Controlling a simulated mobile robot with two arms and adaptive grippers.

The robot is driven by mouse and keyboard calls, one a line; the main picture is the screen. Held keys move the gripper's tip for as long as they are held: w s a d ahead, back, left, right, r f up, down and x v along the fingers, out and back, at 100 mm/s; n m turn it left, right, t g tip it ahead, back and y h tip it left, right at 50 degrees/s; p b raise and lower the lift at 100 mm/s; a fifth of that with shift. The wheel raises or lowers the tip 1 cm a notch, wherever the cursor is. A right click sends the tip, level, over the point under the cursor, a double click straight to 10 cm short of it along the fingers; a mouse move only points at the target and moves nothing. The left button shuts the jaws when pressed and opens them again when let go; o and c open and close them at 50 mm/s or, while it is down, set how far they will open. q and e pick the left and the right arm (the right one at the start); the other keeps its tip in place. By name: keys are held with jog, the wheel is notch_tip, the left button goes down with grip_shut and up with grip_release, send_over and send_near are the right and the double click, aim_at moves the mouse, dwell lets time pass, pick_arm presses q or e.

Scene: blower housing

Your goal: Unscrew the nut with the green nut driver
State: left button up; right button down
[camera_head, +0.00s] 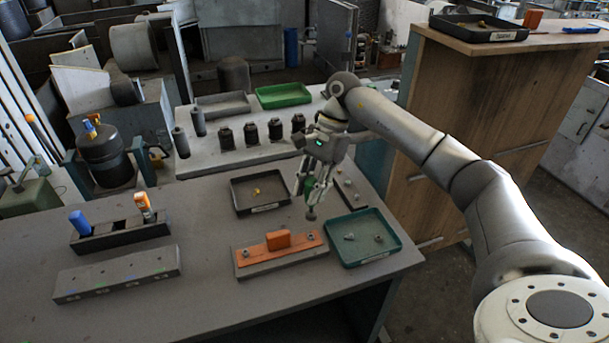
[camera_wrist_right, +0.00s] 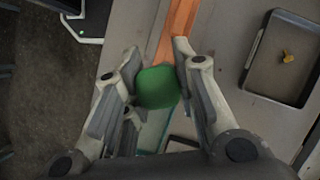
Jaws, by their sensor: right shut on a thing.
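My right gripper (camera_head: 309,184) is shut on the green nut driver, with its fingers on either side of the green handle (camera_head: 309,182). The driver's dark lower end (camera_head: 311,212) points down above the right end of the orange plate (camera_head: 280,246). A gap seems to show between this end and the plate. In the right wrist view, the rounded green handle top (camera_wrist_right: 157,87) sits between the fingers of the gripper (camera_wrist_right: 152,95). The plate lies on a grey block and carries an orange block (camera_head: 278,240). A small fastener (camera_head: 245,254) shows at its left end.
A green-rimmed tray (camera_head: 341,257) with small metal parts stands right of the plate. A black tray (camera_head: 240,208) with a yellow piece is behind it. A dark holder (camera_head: 120,236) with blue and orange tools stands left.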

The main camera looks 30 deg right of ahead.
aim_at(311, 208)
jog(key=shift+s+f, duration=0.25)
jog(key=shift+f, duration=0.1)
jog(key=shift+f+b, duration=0.3)
jog(key=shift+b, duration=0.05)
jog(key=shift+a+f, duration=0.1)
jog(key=shift+f, duration=0.25)
notch_tip(311, 208, down, 3)
jog(key=shift+w+f+b, duration=0.1)
jog(key=shift+f+b, duration=0.05)
jog(key=shift+b, duration=1.05)
jog(key=shift+f, duration=0.15)
jog(key=shift+f+b, duration=0.3)
jog(key=shift+b, duration=0.35)
pick_arm(q)
jog(key=f, duration=0.1)
jog(key=s+f, duration=0.1)
jog(key=f, duration=0.1)
jog(key=s+f, duration=0.1)
jog(key=shift+d+f, duration=0.25)
jog(key=shift+d, duration=0.05)
jog(key=shift+w, duration=0.1)
